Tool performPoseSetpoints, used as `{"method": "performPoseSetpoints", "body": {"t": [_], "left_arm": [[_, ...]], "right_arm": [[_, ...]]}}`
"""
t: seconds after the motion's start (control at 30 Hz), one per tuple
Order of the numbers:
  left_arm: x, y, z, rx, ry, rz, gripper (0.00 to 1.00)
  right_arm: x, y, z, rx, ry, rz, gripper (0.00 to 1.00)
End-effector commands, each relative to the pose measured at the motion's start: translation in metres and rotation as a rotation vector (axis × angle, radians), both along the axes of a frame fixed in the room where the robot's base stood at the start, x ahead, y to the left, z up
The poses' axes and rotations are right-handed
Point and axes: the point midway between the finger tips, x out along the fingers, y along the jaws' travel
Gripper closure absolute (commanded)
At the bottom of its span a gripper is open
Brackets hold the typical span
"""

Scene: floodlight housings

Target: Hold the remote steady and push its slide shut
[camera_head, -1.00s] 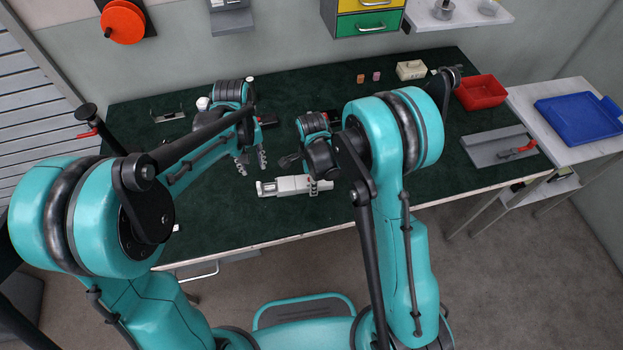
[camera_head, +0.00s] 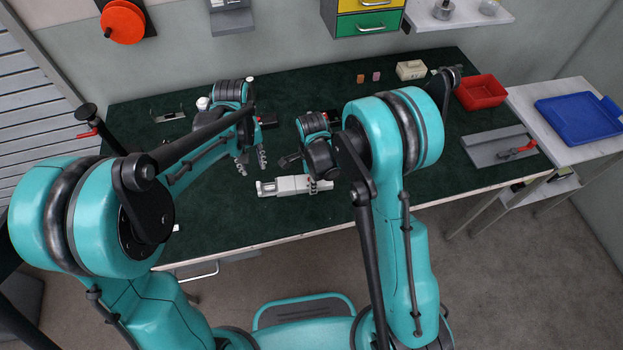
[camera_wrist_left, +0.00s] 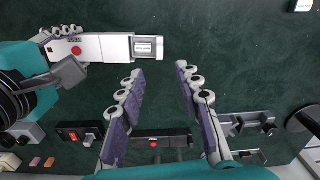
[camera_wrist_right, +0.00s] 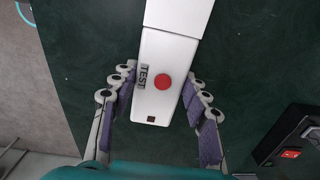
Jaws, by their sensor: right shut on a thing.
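The remote (camera_head: 290,186) is a white, long body lying near the front of the dark green table. In the right wrist view it shows a red button (camera_wrist_right: 161,81) and a "TEST" label. In the left wrist view a narrower end piece with a grey frame (camera_wrist_left: 147,47) sticks out of its right end. My right gripper (camera_wrist_right: 160,80) is shut on the remote's body, one finger along each side. My left gripper (camera_head: 251,164) is open and empty, behind and left of the remote. In the left wrist view its fingers (camera_wrist_left: 159,70) are apart, clear of the framed end.
Black devices with red buttons (camera_wrist_left: 155,142) stand farther back on the table. The table's front edge is close to the remote. Bare table lies left of it.

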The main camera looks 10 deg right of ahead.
Motion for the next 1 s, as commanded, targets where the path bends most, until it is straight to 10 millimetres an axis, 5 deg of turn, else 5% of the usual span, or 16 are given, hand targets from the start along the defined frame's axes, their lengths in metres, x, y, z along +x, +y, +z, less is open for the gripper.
{"method": "performPoseSetpoints", "body": {"t": [0.2, 0.33, 0.5, 1.0], "left_arm": [[0.0, 0.0, 0.0, 0.0, 0.0, 0.0, 0.66], [0.0, 0.0, 0.0, 0.0, 0.0, 0.0, 0.97], [0.0, 0.007, -0.001, -0.016, 0.007, 0.064, 1.0], [0.001, 0.099, -0.003, -0.294, 0.216, 1.186, 1.0]], "right_arm": [[0.0, 0.0, 0.0, 0.0, 0.0, 0.0, 0.87], [0.0, 0.0, 0.0, 0.0, 0.0, 0.0, 0.87], [0.0, 0.0, 0.0, 0.0, 0.0, 0.0, 0.87], [0.0, 0.0, 0.0, 0.0, 0.0, 0.0, 0.87]]}}
